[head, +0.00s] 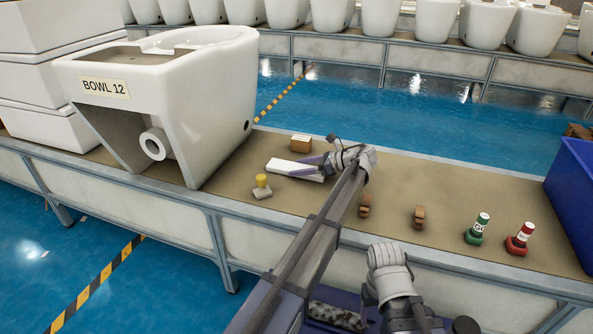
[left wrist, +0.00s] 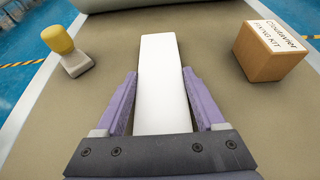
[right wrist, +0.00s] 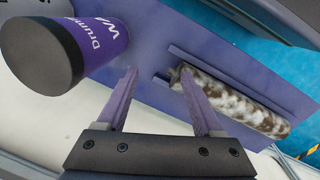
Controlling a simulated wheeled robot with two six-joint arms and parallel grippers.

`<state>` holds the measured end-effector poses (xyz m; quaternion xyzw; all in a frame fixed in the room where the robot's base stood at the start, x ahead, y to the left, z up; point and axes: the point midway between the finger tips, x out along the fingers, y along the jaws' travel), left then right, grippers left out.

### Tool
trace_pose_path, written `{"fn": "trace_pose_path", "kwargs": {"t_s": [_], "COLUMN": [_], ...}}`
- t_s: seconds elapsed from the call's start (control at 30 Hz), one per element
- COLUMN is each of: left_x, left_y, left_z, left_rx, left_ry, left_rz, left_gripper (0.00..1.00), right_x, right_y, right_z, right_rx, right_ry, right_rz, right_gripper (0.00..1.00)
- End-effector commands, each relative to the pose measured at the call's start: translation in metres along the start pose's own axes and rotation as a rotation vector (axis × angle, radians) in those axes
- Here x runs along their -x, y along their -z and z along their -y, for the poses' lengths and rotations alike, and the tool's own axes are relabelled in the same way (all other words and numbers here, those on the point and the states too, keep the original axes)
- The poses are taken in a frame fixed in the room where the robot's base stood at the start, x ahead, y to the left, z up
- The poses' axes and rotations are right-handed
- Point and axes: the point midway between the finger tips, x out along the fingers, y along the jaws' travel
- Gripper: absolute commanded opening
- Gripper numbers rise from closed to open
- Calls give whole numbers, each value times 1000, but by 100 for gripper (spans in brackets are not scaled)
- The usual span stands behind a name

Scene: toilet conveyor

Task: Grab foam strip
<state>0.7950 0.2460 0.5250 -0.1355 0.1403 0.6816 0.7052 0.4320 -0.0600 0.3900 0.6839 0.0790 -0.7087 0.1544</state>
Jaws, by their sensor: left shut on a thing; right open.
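The white foam strip (head: 288,167) lies on the tan conveyor belt in the head view, to the right of the big toilet bowl. In the left wrist view the strip (left wrist: 163,75) runs straight out between the purple fingers. My left gripper (head: 312,167) is shut on its near end; the fingers (left wrist: 160,100) flank its long sides. My right gripper (right wrist: 158,80) is open and empty in the right wrist view, above a purple surface. In the head view its fingers are hard to make out.
A yellow-knobbed stamp (head: 262,187) and a small cardboard box (head: 301,143) flank the strip. The toilet bowl (head: 215,85) stands left. Two brown blocks, a green bottle (head: 477,230) and a red bottle (head: 519,240) stand right, near a blue bin (head: 573,195). A mottled roller (right wrist: 232,103) lies below my right gripper.

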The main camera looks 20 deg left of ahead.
Motion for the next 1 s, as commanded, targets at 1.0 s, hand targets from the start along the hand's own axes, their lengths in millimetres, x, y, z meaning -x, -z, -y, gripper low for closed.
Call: {"fn": "trace_pose_path", "kwargs": {"t_s": [1.0], "left_x": [36], "left_y": [-86], "left_z": [0], "left_rx": [0], "left_ry": [0], "left_rz": [0], "left_gripper": [19], "right_x": [92], "right_y": [-5], "right_z": [-9], "right_rx": [15], "right_ry": [0], "right_rz": [2], "right_gripper": [68]}}
